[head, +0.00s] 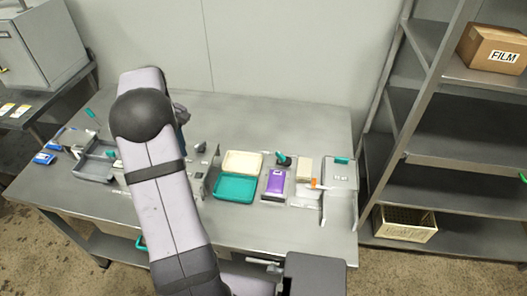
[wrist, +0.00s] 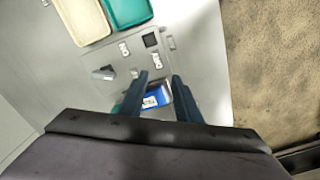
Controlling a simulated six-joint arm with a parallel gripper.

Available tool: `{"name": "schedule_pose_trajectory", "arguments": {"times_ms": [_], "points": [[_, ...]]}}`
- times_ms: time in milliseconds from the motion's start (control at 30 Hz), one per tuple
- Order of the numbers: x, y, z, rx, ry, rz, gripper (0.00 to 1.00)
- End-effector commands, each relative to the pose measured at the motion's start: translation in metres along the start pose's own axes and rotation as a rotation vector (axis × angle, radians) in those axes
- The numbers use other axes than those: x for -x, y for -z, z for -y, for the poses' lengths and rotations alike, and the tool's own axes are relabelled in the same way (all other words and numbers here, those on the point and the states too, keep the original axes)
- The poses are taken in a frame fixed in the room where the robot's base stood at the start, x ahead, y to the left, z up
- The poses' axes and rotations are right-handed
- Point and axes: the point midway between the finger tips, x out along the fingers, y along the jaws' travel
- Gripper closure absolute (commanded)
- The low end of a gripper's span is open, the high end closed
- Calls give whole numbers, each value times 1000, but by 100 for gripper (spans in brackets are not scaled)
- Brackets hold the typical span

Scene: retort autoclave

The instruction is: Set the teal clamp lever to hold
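A slender teal handle (head: 90,113) sticks up at the back left of the table in the head view. A smaller teal piece (head: 110,153) shows by the grey fixture left of my arm. I cannot tell which of these is the clamp lever, or its setting. In the wrist view my gripper (wrist: 160,75) has its two dark fingers apart. Below and partly between them is a blue object with a white label (wrist: 150,102), apparently not gripped. A teal bit (wrist: 117,109) shows left of the fingers, mostly hidden.
A cream tray (head: 243,153) and a teal tray (head: 235,198) lie mid-table. To their right are a purple pouch (head: 276,183), a teal-handled tool (head: 283,159) and a grey box (head: 341,175). A shelf rack (head: 440,160) stands at the right. The table's back strip is clear.

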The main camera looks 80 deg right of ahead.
Motion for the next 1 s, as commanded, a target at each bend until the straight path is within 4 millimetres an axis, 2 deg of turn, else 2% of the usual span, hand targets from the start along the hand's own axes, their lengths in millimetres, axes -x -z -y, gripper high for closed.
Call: {"name": "schedule_pose_trajectory", "arguments": {"times_ms": [33, 100, 167, 200, 300, 400, 500, 633, 867, 1000], "points": [[-5, -10, -42, -47, 1, 1, 70], [-9, -27, -92, -93, 1, 1, 70], [-13, -47, -131, -130, 2, 1, 70], [-16, -62, -156, -155, 2, 1, 70], [-24, -102, -208, -208, 2, 0, 70], [-30, -140, -245, -250, 2, -1, 70], [-35, -170, -268, -279, 2, -1, 70], [-38, -192, -283, -298, 1, -2, 70], [-40, -198, -287, -302, 1, -2, 70], [-49, -198, -286, -302, 3, -1, 70]]}}
